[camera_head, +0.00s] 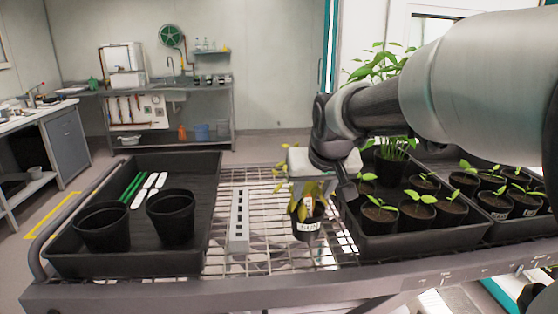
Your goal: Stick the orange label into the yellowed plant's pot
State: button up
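The yellowed plant (322,188) has yellow and brownish leaves. Its dark pot (308,236) bears a white tag with writing and is on the wire shelf, left of the seedling tray. My gripper (316,192) reaches in from the right and is right over this plant, its pale body above the leaves. The leaves and the gripper overlap, so the gap between the fingers is not clear. A small orange and white patch (308,204) shows among the leaves; it may be the orange label, but I cannot tell whether it is held or in the soil.
A black tray (85,262) at left holds two empty pots (171,218), green sticks (133,187) and white labels (150,186). A grey slotted block (238,222) is on the wire shelf (268,250). Potted green seedlings fill the right trays (430,243).

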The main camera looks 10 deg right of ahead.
jog(key=p+v, duration=0.6)
jog(key=v, duration=1.6)
jog(key=shift+s+r, duration=0.2)
jog(key=shift+s, duration=0.05)
jog(key=s+f+g+p, duration=0.1)
jog(key=s+f+p, duration=0.2)
jog(key=s+p, duration=0.8)
jog(key=shift+s+f+p, duration=0.25)
jog(key=shift+f+p, duration=0.05)
jog(key=shift+p, duration=0.2)
jog(key=shift+f, duration=0.15)
jog(key=shift+c, duration=1.1)
